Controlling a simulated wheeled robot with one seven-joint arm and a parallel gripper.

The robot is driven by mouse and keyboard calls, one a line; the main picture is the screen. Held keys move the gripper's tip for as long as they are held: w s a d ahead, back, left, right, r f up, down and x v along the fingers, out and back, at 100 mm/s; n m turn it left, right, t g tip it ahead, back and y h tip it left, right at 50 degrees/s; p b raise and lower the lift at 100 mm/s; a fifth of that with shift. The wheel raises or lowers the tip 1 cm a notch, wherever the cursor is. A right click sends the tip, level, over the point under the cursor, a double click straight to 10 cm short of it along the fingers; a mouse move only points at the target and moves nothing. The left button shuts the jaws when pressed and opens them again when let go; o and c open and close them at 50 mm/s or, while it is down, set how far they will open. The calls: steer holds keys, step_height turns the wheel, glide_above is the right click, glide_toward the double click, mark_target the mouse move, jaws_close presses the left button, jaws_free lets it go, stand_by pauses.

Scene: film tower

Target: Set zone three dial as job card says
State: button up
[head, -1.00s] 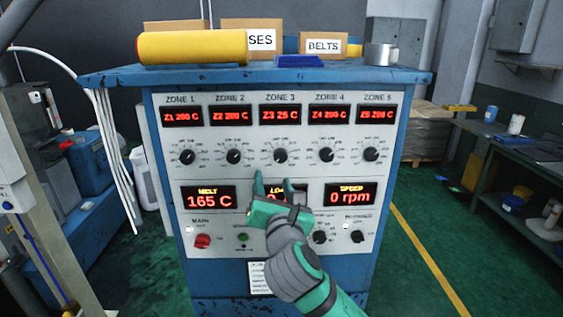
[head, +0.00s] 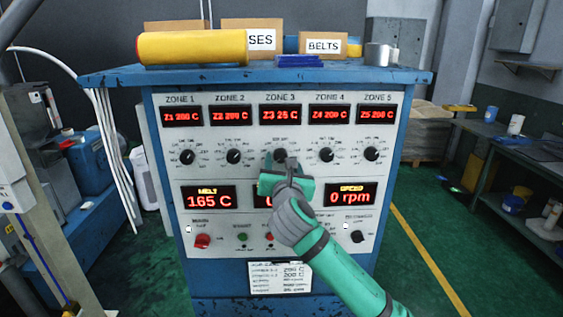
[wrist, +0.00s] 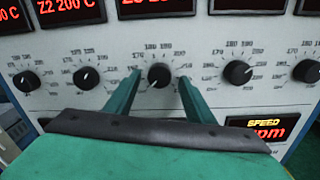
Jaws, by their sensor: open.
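The zone three dial (wrist: 159,75) is a round black knob with a white pointer mark. In the wrist view it sits between the two green fingers of my gripper (wrist: 158,82), which are open on either side of it. I cannot tell whether they touch it. In the head view my gripper (head: 281,163) covers the lower part of the dial (head: 280,156). The zone three display (head: 280,115) reads Z3 25 C. The job card (head: 280,277) is a white sheet low on the cabinet front; lines with 200 C show, but its smaller print is unclear.
Zone two's dial (wrist: 86,78) and zone four's dial (wrist: 238,72) stand close on either side. Their displays read 200 C. The melt display (head: 208,198) reads 165 C and the speed display (head: 351,194) 0 rpm. A red main switch (head: 202,241) is lower left.

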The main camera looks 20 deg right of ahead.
steer(key=shift+w+d, duration=0.1)
steer(key=shift+w, duration=0.4)
steer(key=c, duration=1.1)
steer(key=shift+o, duration=0.2)
